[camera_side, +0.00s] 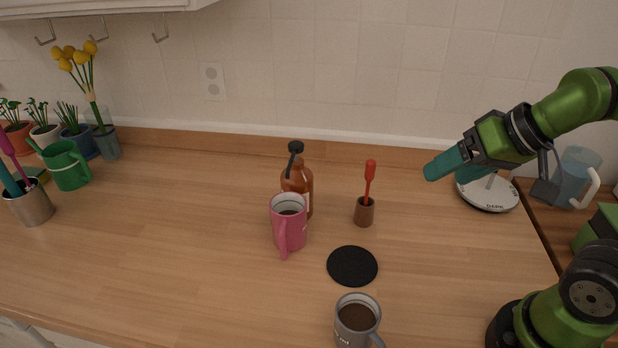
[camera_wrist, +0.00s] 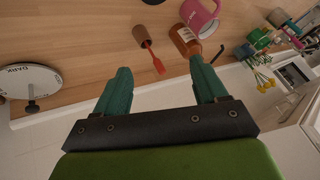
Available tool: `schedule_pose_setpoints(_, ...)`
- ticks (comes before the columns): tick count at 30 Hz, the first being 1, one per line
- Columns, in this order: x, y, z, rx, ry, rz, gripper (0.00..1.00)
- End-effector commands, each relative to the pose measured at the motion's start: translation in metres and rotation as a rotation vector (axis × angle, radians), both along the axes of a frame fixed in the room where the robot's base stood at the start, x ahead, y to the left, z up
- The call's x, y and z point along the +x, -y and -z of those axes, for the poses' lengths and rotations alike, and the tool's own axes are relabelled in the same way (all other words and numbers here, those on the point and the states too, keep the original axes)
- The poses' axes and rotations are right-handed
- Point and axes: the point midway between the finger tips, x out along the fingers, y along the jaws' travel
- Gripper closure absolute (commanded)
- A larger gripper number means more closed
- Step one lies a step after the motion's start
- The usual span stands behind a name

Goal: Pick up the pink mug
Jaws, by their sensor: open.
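The pink mug (camera_side: 288,224) stands upright on the wooden counter near the middle of the side view, its handle toward the camera. It sits just in front of a brown pump bottle (camera_side: 297,182). In the wrist view the pink mug (camera_wrist: 202,20) is at the top, partly cut off by the frame edge. My gripper (camera_side: 430,174) is in the air to the right of the mug, well apart from it. In the wrist view my gripper (camera_wrist: 158,80) shows two teal fingers spread apart with nothing between them.
A small brown holder with a red utensil (camera_side: 364,210) stands right of the mug. A black coaster (camera_side: 352,266) and a grey mug of dark liquid (camera_side: 357,318) are nearer the camera. A round white scale (camera_side: 488,193) lies below my gripper.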

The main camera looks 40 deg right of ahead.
Motion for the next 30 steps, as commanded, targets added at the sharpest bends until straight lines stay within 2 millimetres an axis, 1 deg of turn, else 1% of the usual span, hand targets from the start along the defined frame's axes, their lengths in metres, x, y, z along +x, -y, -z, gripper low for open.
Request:
schedule_pose_setpoints(1, 0.000, 0.000, 0.000, 0.000, 0.000, 0.000, 0.20)
schedule_pose_setpoints(5, 0.000, 0.000, 0.000, 0.000, 0.000, 0.000, 0.00)
schedule_pose_setpoints(11, 0.000, 0.000, 0.000, 0.000, 0.000, 0.000, 0.00)
schedule_pose_setpoints(13, 0.000, -0.004, 0.002, 0.000, -0.009, -0.016, 0.00)
schedule_pose_setpoints(16, 0.004, -0.015, 0.013, -0.006, -0.062, -0.061, 0.00)
schedule_pose_setpoints(19, 0.020, -0.031, 0.018, -0.061, -0.119, -0.162, 0.00)
schedule_pose_setpoints(20, 0.026, -0.038, 0.019, -0.099, -0.132, -0.220, 0.00)
schedule_pose_setpoints(23, 0.051, -0.062, 0.023, -0.280, -0.156, -0.503, 0.00)
schedule_pose_setpoints(26, 0.077, -0.089, 0.030, -0.493, -0.156, -0.856, 0.00)
schedule_pose_setpoints(27, 0.087, -0.100, 0.033, -0.579, -0.149, -1.004, 0.00)
schedule_pose_setpoints(29, 0.100, -0.116, 0.038, -0.700, -0.135, -1.219, 0.00)
schedule_pose_setpoints(30, 0.108, -0.126, 0.042, -0.776, -0.124, -1.361, 0.00)
